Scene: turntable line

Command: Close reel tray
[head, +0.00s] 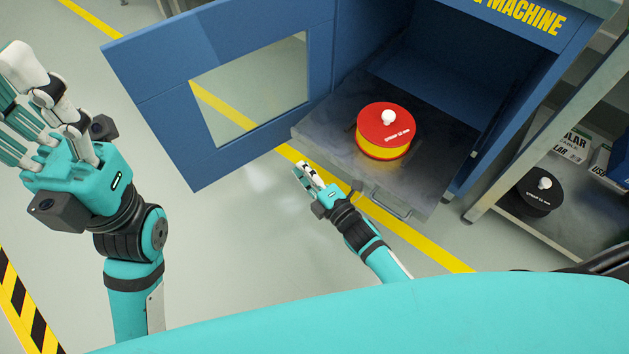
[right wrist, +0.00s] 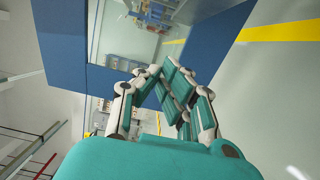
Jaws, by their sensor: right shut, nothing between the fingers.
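The reel tray (head: 318,128) is a dark metal drawer pulled out of the blue machine (head: 420,85). A red and yellow reel (head: 384,130) with a white knob sits on it. A bar handle (head: 388,207) runs along the tray's front edge. My right gripper (head: 303,172) is shut and empty, left of the handle and near the tray's front left edge, seemingly apart from it. In the right wrist view its fingers (right wrist: 167,75) come together with nothing between them. My left gripper (head: 38,95) is raised at the far left, away from the tray; its finger opening is unclear.
The machine's blue door (head: 160,100), with a window, stands open left of the tray and also shows in the right wrist view (right wrist: 62,45). A metal shelf (head: 530,225) with a black reel (head: 540,190) and boxes stands right. The floor before the tray is clear.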

